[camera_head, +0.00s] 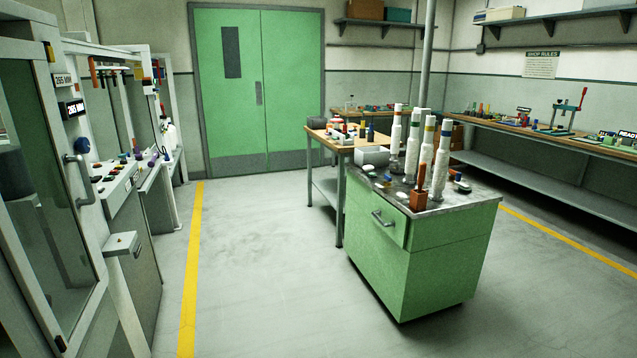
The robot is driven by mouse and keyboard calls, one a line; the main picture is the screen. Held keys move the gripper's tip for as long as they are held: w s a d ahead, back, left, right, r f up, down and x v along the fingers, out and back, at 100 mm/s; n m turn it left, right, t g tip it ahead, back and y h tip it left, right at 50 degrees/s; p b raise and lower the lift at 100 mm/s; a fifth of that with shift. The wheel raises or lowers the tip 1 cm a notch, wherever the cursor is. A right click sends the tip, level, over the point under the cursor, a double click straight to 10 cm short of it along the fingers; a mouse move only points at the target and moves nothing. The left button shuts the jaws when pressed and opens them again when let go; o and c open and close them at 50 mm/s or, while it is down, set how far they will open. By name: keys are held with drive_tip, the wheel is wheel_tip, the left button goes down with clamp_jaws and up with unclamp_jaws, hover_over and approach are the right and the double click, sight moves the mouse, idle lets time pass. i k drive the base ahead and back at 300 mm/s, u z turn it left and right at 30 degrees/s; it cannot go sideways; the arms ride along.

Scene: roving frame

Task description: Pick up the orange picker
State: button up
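An orange-brown upright tool (419,198) stands at the front edge of the green cabinet's grey top (455,202). It has a block-like base and a narrow upper part, and it may be the orange picker; it is too small to tell for sure. Several white columns with coloured bands (441,160) stand close behind and beside it. My gripper is not in view.
The green cabinet (400,255) stands on open floor, with a wooden-topped table (345,139) behind it. Grey machines (125,205) line the left wall. A long workbench (540,137) runs along the right wall. The floor left of the cabinet (260,270) is clear.

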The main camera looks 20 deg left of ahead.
sight(422, 169)
drive_tip(key=u, duration=0.4)
drive_tip(key=i, duration=0.85)
drive_tip(key=z, duration=0.4)
drive_tip(key=i, duration=2.3)
drive_tip(key=u, duration=0.25)
